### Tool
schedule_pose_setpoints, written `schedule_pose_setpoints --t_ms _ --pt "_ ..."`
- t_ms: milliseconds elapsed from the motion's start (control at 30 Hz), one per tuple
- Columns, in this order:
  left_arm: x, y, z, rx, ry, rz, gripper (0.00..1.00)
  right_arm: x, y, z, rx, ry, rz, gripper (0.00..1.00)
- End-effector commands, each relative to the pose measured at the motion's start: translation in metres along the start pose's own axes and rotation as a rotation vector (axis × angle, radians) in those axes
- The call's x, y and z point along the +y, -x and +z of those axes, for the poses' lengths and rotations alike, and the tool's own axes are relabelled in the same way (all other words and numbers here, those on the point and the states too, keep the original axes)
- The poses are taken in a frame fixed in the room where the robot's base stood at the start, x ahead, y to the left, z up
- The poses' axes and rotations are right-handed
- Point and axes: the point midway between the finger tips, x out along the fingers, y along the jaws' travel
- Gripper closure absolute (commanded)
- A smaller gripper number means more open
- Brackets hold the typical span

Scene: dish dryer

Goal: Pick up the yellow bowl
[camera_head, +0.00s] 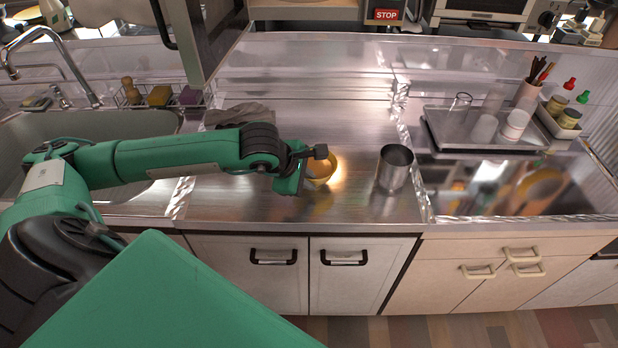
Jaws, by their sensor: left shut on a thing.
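The yellow bowl (322,178) is on or just above the steel counter (270,210), near its middle; I cannot tell whether it touches the surface. My left arm reaches in from the left, and my left gripper (318,160) is at the bowl, shut on its rim. The gripper hides the left part of the bowl. My right gripper is not in view.
A steel cup (394,168) stands just right of the bowl. A tray (470,145) with glasses and cups is farther right. A grey cloth (240,115) lies behind my arm. A sink (90,135) is at the left. The counter front is clear.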

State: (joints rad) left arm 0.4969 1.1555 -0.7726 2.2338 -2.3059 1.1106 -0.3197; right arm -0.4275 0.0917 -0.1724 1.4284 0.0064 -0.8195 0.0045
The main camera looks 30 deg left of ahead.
Motion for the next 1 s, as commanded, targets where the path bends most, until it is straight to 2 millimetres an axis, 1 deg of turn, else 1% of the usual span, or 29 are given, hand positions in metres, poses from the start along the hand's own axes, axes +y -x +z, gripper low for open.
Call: schedule_pose_setpoints --t_ms 167,367,1000 --pt "0.006 0.008 0.004 -0.002 -0.001 0.006 1.00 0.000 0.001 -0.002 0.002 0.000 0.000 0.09" --pt "0.013 0.023 0.010 -0.003 -0.003 0.006 1.00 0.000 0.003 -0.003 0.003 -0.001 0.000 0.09" --pt "0.049 0.092 0.039 -0.003 -0.002 0.007 1.00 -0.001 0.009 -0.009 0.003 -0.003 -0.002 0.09"
